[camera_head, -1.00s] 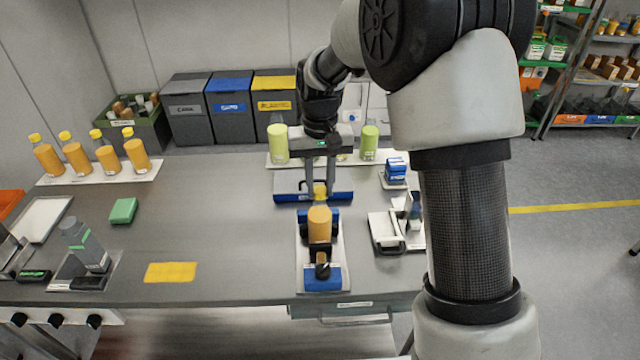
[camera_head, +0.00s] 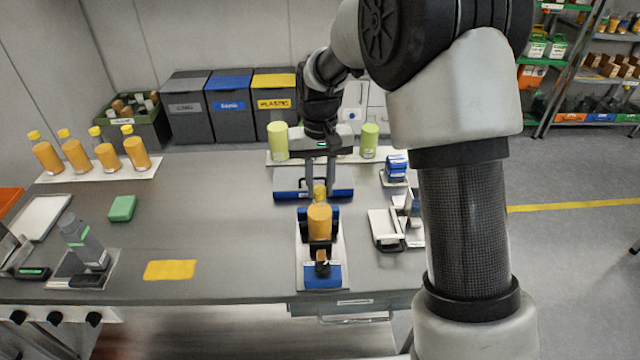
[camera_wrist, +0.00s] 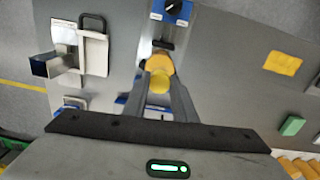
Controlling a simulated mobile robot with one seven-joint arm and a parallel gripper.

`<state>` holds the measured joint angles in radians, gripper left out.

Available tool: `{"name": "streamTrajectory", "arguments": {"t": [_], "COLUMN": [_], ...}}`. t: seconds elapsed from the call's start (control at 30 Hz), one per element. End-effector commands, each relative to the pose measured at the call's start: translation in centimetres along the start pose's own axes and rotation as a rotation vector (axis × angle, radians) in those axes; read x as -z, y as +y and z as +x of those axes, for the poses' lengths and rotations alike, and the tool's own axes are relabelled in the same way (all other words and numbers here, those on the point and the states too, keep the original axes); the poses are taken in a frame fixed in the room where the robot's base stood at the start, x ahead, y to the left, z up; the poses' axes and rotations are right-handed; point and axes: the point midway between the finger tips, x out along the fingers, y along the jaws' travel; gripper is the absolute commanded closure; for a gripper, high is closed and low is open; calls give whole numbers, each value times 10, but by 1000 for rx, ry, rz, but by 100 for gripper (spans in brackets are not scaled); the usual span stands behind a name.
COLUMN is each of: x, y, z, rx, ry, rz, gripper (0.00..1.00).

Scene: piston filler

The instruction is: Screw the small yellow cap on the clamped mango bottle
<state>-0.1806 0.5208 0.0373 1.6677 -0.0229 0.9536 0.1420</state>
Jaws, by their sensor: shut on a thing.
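The mango bottle (camera_head: 319,224) stands upright in the blue and black clamp (camera_head: 303,216), its body orange. The small yellow cap (camera_head: 319,191) is between the fingertips of my gripper (camera_head: 320,184), just above the bottle's top in the head view. My gripper is shut on the cap. In the wrist view the cap (camera_wrist: 159,83) overlaps the near side of the orange bottle (camera_wrist: 160,62), between my two fingers. The bottle's neck is hidden, and I cannot tell whether the cap touches it.
Blue-edged tray (camera_head: 285,195) lies behind the clamp. Light green bottles (camera_head: 278,141) stand farther back. A white and grey device (camera_head: 384,229) is close on the right. Several capped orange bottles (camera_head: 76,155) stand at left. The table left of the clamp is open around a yellow cloth (camera_head: 170,269).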

Motion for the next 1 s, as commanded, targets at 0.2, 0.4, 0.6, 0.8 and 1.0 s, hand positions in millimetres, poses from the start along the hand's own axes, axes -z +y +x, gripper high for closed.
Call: {"name": "streamTrajectory", "arguments": {"t": [0.2,0.4,0.6,0.8,1.0], "x": [0,0,0,0,0], "y": [0,0,0,0,0], "z": [0,0,2,7,8], "rx": [0,0,0,0,0], "ry": [0,0,0,0,0], "rz": [0,0,0,0,0], "gripper": [96,96,96,96,96]}}
